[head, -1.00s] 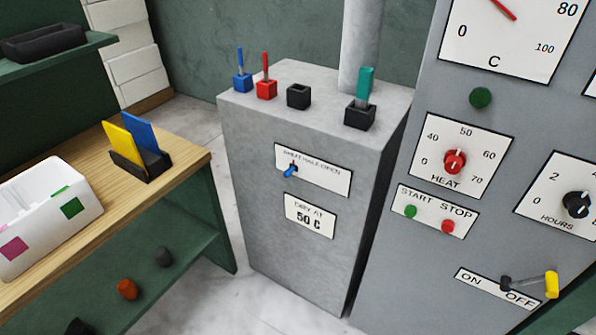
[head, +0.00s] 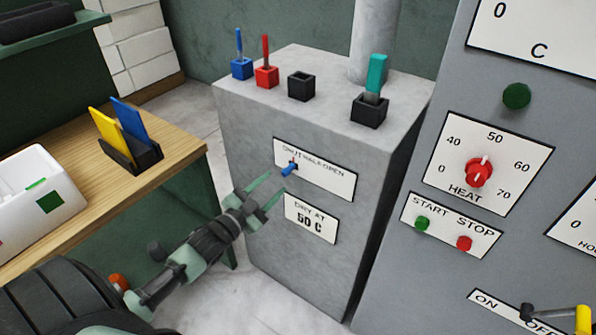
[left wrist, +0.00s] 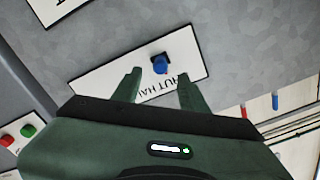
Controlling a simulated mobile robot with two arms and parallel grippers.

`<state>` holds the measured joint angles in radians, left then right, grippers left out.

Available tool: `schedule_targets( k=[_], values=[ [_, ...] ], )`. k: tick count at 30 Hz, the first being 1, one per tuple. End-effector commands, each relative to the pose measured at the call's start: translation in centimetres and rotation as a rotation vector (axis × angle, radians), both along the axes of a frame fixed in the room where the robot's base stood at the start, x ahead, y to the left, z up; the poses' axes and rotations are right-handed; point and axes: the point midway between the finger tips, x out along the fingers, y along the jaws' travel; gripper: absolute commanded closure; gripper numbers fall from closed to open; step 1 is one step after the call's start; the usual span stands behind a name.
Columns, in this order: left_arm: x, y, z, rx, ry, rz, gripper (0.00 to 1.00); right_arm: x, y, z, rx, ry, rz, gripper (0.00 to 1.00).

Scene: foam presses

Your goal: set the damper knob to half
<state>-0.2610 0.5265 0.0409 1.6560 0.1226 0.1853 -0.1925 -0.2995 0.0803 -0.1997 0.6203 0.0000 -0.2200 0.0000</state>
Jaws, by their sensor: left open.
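The damper knob (head: 289,169) is a small blue knob on a dark base. It sits at the left part of the white SHUT HALF OPEN plate (head: 325,178) on the front of the grey cabinet, below the word SHUT. My left gripper (head: 277,183) is open just in front of it, fingers pointing at the plate. In the left wrist view the knob (left wrist: 160,65) shows between and just beyond the two fingertips (left wrist: 160,76), apart from both. The fingers hide part of the plate's lettering there. My right gripper is not in view.
A DRY AT 50 C label (head: 311,218) is just below the plate. The control panel (head: 405,265) with the heat dial (head: 479,172) stands to the right. A wooden bench (head: 178,146) with a white bin (head: 42,195) is at the left.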

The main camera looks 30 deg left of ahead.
Motion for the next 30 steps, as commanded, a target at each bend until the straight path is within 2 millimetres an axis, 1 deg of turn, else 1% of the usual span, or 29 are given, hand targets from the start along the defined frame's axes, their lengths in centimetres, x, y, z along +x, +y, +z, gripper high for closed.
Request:
schedule_targets(
  k=[6,12,17,25,26,27,30],
  values=[
    [3.5,-0.2,0.1,-0.001,-0.001,0.002,0.57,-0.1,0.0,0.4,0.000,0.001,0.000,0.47],
    [5.9,-0.4,0.0,-0.002,0.002,0.002,0.57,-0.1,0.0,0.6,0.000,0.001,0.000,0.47],
    [6.8,-0.5,-0.1,-0.002,0.004,0.001,0.57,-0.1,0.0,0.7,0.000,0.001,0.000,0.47],
    [6.9,-0.5,-0.1,-0.002,0.004,0.001,0.57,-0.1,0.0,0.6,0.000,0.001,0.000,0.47],
    [6.9,-0.5,-0.1,-0.002,0.004,0.001,0.65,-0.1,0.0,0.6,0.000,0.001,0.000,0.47],
    [6.9,-0.5,-0.1,-0.002,0.004,0.001,0.76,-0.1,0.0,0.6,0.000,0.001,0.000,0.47],
    [6.9,-0.5,-0.2,-0.002,0.004,0.001,1.00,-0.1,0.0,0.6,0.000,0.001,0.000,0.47]
  ],
)
